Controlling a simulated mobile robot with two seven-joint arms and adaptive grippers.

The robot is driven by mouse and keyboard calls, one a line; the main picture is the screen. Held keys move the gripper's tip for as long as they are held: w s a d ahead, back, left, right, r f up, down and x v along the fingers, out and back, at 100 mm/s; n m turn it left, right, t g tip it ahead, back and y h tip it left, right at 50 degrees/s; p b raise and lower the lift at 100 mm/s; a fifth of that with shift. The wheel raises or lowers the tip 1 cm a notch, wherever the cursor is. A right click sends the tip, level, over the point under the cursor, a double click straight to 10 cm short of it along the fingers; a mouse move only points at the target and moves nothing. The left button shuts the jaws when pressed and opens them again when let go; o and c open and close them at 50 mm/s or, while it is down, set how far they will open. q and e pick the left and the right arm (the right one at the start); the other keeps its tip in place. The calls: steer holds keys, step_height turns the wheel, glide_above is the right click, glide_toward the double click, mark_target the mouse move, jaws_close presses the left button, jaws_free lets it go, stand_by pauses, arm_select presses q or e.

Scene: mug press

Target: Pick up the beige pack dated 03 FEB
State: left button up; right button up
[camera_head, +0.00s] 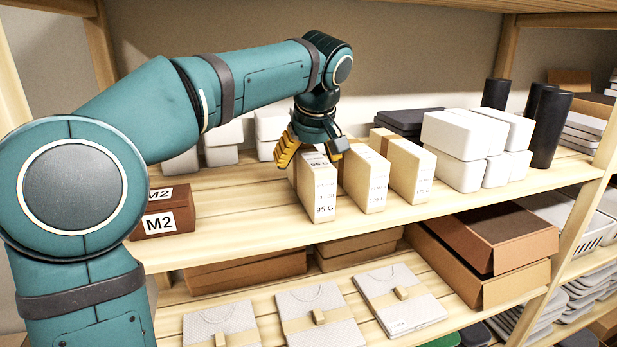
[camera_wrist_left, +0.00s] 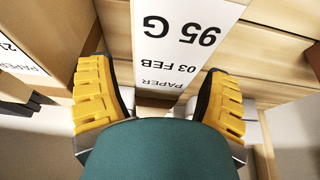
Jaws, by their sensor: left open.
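The beige pack (camera_head: 320,190) with a white label reading 95 G stands upright at the front of the upper shelf, leftmost of three similar packs. In the left wrist view its label (camera_wrist_left: 178,45) appears upside down and reads 95 G, 03 FEB and PAPER. My left gripper (camera_head: 312,152) is open at the top of this pack, its yellow fingers on either side. In the left wrist view the open fingers (camera_wrist_left: 158,88) flank the label's lower part; I cannot tell whether they touch it. My right gripper is not in view.
Two similar beige packs (camera_head: 367,180) and (camera_head: 412,172) stand close to the right. White boxes (camera_head: 455,135) and black cylinders (camera_head: 549,130) stand further right. Bare shelf (camera_head: 250,215) lies left of the pack. Pouches (camera_head: 318,315) lie below.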

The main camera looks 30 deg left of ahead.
arm_select(q)
steer(key=shift+w+a+f, duration=0.2)
steer(key=shift+w+f, duration=0.05)
steer(key=shift+f, duration=0.35)
jaws_close()
steer(key=shift+r, duration=0.1)
steer(key=shift+r, duration=0.1)
